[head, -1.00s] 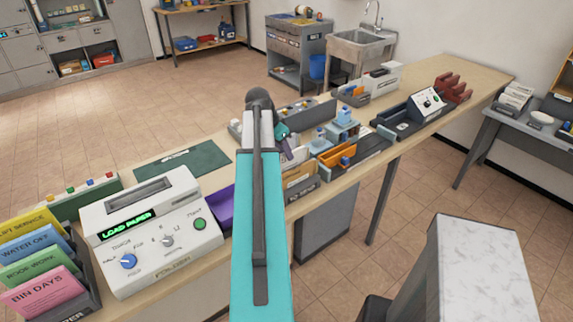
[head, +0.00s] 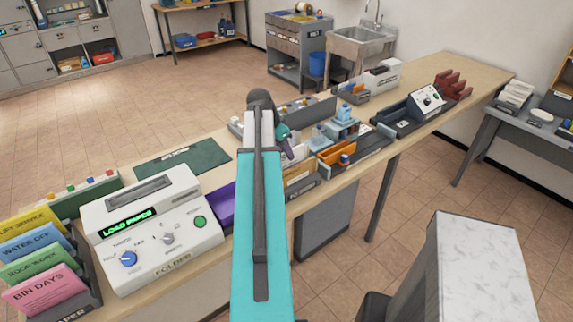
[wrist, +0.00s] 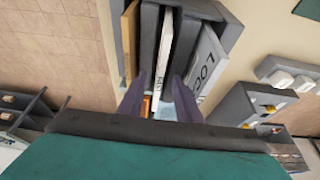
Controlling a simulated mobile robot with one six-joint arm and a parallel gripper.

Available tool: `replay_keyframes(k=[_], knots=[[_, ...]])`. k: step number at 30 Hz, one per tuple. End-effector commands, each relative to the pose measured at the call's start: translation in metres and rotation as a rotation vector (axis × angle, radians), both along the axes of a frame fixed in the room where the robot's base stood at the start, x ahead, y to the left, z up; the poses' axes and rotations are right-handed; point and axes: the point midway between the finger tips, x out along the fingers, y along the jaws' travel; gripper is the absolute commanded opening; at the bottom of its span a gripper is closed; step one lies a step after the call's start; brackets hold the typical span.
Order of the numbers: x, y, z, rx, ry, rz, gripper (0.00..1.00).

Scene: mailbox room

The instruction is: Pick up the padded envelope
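A grey slotted rack (wrist: 225,14) lies under my gripper in the wrist view. A tan, flat envelope-like item (wrist: 130,42) stands in its left slot; I cannot tell for sure that it is the padded envelope. A narrow white item (wrist: 164,62) with partly hidden lettering stands in a middle slot, and a white item lettered "LOC" (wrist: 206,62) stands at the right. My gripper (wrist: 159,76) is open, its two purple-grey fingers apart above the middle slots. I cannot tell whether they touch anything. In the head view my arm partly hides the rack and its tan contents (head: 298,172).
The folder machine (head: 150,228) and a rack of coloured notices (head: 45,268) stand left on the long bench. A green mat (head: 183,162) lies behind. An orange item in a grey tray (head: 337,153) and other equipment crowd the right.

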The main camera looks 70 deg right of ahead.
Motion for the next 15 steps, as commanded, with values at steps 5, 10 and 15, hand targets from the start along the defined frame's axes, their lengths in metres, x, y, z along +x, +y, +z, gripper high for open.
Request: replay_keyframes(k=[5, 10, 15], knots=[[0.0000, 0.0000, -0.0023, 0.000, 0.000, 0.000, 0.31], [0.0000, 0.0000, -0.0039, 0.000, 0.000, 0.000, 0.31], [0.0000, 0.0000, -0.0048, 0.000, 0.000, 0.000, 0.31]])
